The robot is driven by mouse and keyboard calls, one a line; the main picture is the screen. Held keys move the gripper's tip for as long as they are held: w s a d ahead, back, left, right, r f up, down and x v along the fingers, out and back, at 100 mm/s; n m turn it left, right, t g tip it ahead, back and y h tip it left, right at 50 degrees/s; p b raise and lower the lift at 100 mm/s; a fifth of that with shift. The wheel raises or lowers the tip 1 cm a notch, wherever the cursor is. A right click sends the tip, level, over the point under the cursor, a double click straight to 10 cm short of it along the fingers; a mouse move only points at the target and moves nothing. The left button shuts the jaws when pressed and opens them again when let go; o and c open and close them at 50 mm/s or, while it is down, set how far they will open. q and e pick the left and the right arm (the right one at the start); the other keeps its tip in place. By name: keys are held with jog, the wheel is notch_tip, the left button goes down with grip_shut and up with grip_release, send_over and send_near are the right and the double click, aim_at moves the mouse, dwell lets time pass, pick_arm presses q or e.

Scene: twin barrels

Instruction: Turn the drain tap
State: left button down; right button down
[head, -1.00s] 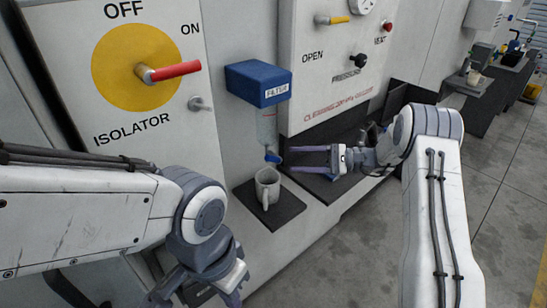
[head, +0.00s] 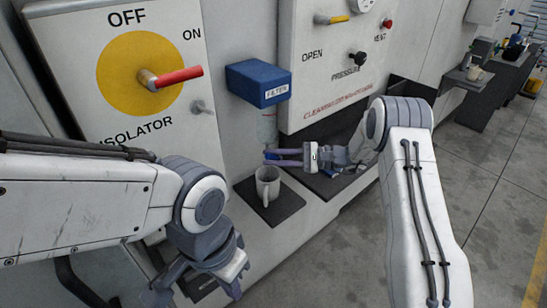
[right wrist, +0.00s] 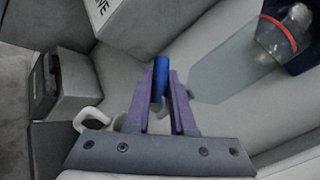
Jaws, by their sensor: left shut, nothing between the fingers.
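The blue drain tap (head: 271,156) hangs under the clear bowl (head: 267,127) of the blue filter (head: 259,83). My right gripper (head: 272,158) reaches it from the right, with its fingers close together at the tap. In the right wrist view the blue tap (right wrist: 160,75) stands between the two purple fingertips (right wrist: 165,85), which look closed on it. The bowl (right wrist: 235,65) is to its right. A light mug (head: 267,184) stands below the tap. My left gripper (head: 230,285) is low at the left, away from the tap, shut and empty.
The mug is on a dark mat (head: 288,210) on the ledge. An isolator panel (head: 120,60) with a red handle (head: 180,76) is at the left. A panel with a pressure knob (head: 358,58) is right of the filter. The floor at the right is clear.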

jog(key=shift+f+b, duration=0.2)
jog(key=shift+b, duration=0.25)
jog(key=shift+m+y+b, duration=0.45)
jog(key=shift+m+y, duration=0.15)
jog(key=shift+d+r+m+t+y, duration=0.15)
jog(key=shift+r+m+t+y, duration=0.15)
jog(key=shift+m+y, duration=0.15)
jog(key=c, duration=0.8)
grip_release()
jog(key=shift+o, duration=0.2)
jog(key=shift+r, duration=0.1)
jog(key=shift+w, duration=0.1)
